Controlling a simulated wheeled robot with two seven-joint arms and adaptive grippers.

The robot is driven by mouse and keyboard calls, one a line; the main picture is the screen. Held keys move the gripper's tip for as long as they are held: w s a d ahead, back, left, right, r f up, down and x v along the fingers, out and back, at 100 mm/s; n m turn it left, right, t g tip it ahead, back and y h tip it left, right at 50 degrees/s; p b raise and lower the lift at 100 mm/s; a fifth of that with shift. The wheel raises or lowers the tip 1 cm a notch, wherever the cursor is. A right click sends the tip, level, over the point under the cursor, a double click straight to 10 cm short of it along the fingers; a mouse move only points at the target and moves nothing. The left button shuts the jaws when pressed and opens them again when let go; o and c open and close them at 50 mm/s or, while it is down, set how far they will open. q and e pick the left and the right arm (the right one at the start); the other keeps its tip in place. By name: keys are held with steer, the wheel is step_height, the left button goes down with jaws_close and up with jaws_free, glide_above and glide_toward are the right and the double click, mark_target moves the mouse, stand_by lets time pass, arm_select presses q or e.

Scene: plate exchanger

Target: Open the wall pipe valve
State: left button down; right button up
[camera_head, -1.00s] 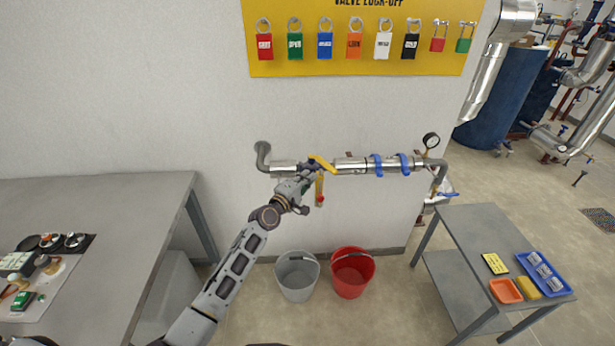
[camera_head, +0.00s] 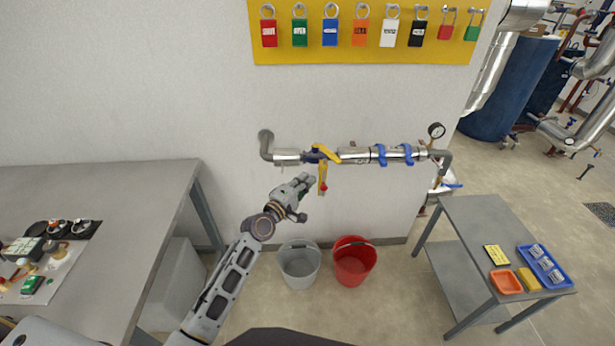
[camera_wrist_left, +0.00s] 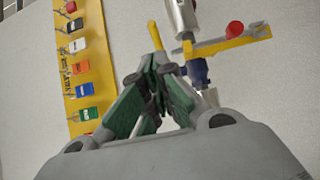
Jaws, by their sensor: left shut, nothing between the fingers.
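The wall pipe (camera_head: 358,156) runs sideways along the wall. Its valve (camera_head: 312,156) has a blue body near the left end, also seen in the wrist view (camera_wrist_left: 196,72). A yellow handle (camera_head: 322,174) hangs down from it with a red knob near its lower end; another yellow piece slants across the top of the valve. In the wrist view the handle (camera_wrist_left: 228,43) lies to the right of the fingers. My left gripper (camera_head: 308,180) is shut and empty, just left of the hanging handle and below the pipe. It shows large in the wrist view (camera_wrist_left: 155,68). My right gripper is not visible.
A pressure gauge (camera_head: 436,130) and blue clamps sit on the pipe's right part. A grey bucket (camera_head: 299,267) and a red bucket (camera_head: 353,264) stand below. A grey table (camera_head: 110,190) is at left, a small table (camera_head: 480,235) at right. A yellow padlock board (camera_head: 300,56) hangs above.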

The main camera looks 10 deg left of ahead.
arm_select(q)
steer(key=shift+s, duration=0.7)
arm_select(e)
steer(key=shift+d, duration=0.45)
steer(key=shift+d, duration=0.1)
arm_select(q)
steer(key=shift+f, duration=0.1)
